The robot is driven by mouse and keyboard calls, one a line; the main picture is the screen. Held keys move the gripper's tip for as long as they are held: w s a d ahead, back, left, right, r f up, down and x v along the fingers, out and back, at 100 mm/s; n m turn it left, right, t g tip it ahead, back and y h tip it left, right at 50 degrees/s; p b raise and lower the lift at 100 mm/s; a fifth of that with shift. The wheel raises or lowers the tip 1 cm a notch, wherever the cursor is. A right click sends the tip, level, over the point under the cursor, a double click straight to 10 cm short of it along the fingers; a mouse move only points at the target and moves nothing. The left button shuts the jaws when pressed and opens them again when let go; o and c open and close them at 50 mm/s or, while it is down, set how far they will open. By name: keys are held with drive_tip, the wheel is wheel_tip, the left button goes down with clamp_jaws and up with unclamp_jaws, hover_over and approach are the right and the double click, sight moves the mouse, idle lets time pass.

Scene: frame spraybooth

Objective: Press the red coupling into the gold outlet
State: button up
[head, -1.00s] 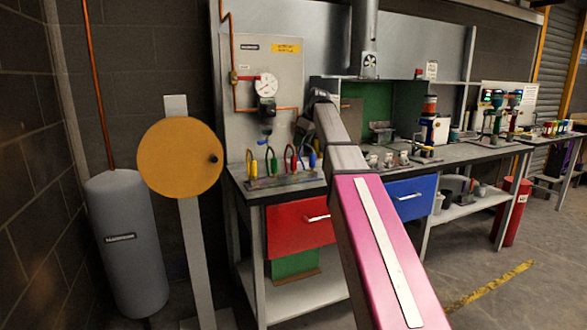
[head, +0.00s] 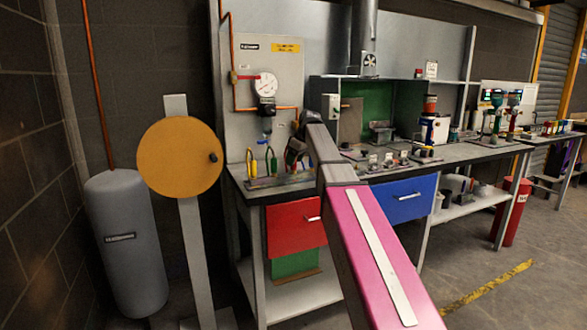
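Coloured couplings with looped hoses stand in a row on a rack (head: 265,183) at the left end of the bench. The green one (head: 251,163) and the yellow one (head: 271,162) show clearly. My gripper (head: 292,160) is low over the rack, right of the yellow one, where the red coupling stood. It hides most or all of the red coupling. My gripper is small, dark and partly behind my arm, so I cannot tell whether its fingers are open or shut on anything. I cannot make out the gold outlet for certain on the wall panel (head: 285,68).
A gauge (head: 266,84) and copper pipe are on the panel above the rack. An orange disc on a post (head: 180,158) and a grey tank (head: 127,240) stand left of the bench. A red drawer (head: 292,229) and small parts on the bench (head: 385,157) lie nearby.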

drive_tip(key=c, duration=1)
drive_tip(key=shift+r, duration=0.1)
